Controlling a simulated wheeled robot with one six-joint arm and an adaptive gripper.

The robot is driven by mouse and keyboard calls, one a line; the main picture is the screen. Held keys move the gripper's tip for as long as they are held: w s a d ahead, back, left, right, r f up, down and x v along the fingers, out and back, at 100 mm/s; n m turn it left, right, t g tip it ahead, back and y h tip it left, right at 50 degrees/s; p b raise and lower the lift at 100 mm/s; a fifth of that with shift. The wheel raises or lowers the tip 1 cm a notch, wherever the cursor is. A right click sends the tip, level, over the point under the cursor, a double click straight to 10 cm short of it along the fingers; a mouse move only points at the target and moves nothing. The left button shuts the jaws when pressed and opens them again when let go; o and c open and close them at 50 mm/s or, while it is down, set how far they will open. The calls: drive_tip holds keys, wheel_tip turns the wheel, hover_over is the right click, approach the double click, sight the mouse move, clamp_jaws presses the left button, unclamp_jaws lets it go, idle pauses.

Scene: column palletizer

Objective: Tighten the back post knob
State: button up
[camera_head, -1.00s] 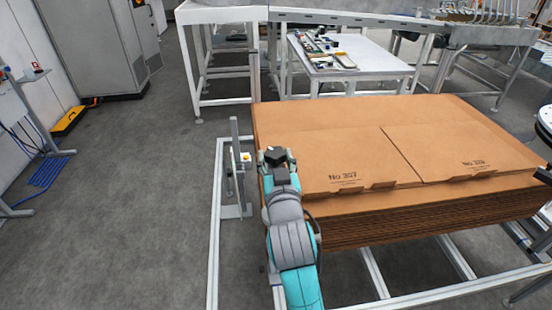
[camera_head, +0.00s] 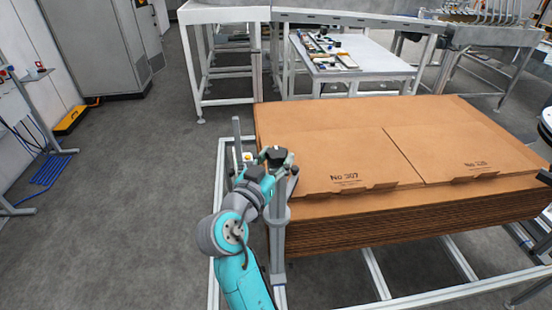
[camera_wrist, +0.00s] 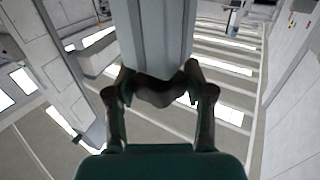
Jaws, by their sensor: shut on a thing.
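In the wrist view my gripper (camera_wrist: 159,84) is closed around a dark knob (camera_wrist: 160,93) at the near end of a grey post (camera_wrist: 160,35), one finger on each side. In the head view my gripper (camera_head: 275,158) is beside the left edge of the cardboard stack, near a grey upright (camera_head: 278,235). The knob is hidden there by my gripper and wrist. Another slim grey post (camera_head: 237,145) stands just left of my gripper. I cannot tell from the head view which post carries the held knob.
A stack of flat brown cardboard (camera_head: 340,150) fills the space right of my arm. A pale metal frame (camera_head: 370,270) runs low around it. A white table (camera_head: 350,65) with small parts stands behind. The grey floor (camera_head: 130,190) at left is clear.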

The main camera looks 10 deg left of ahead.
drive_tip(key=shift+f+h, duration=0.1)
drive_tip(key=shift+h, duration=0.2)
drive_tip(key=o, duration=1.2)
drive_tip(key=v, duration=1.2)
